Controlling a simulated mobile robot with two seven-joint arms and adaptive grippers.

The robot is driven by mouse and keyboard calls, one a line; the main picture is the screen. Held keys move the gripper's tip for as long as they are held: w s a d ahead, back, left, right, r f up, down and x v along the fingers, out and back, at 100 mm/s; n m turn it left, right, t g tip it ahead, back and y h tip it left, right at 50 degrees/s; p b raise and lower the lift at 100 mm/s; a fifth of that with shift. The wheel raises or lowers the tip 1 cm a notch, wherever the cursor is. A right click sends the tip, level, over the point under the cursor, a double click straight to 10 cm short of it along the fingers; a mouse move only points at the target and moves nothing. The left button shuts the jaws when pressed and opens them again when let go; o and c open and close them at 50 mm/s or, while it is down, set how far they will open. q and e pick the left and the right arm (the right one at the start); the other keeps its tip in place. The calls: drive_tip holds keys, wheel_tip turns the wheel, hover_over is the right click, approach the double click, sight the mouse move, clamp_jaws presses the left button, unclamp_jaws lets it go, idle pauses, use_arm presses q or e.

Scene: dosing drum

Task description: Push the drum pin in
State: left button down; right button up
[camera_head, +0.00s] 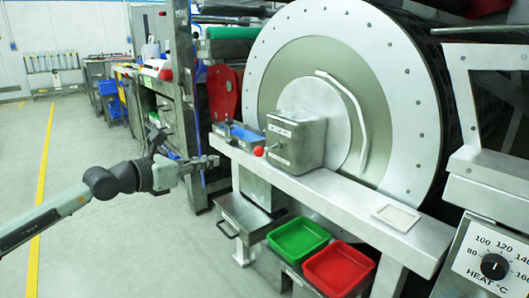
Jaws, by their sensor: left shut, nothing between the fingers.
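The large drum (300,55) has a pale round face with a riveted rim and stands behind a metal ledge. A grey metal box (295,140) sits on the ledge in front of it. A red ball knob (258,151), apparently the end of the drum pin, stands out at the box's left side; the pin's shaft is too small to make out. My left gripper (215,160) is shut and empty, left of the red knob and apart from it, near the ledge's left end. My right gripper is not in view.
A green bin (298,239) and a red bin (338,268) stand below the ledge. A heat dial (494,266) is at lower right. The floor at left is open.

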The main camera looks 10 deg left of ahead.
use_arm(q)
drive_tip(key=shift+w+a, duration=0.2)
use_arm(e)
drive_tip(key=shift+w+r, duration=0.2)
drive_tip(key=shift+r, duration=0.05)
use_arm(q)
approach(255, 152)
drive_tip(key=x, duration=0.6)
drive_tip(key=shift+d+p, duration=0.15)
drive_tip(key=shift+p, duration=0.2)
drive_tip(key=shift+w+d, duration=0.2)
drive_tip(key=shift+w, duration=0.15)
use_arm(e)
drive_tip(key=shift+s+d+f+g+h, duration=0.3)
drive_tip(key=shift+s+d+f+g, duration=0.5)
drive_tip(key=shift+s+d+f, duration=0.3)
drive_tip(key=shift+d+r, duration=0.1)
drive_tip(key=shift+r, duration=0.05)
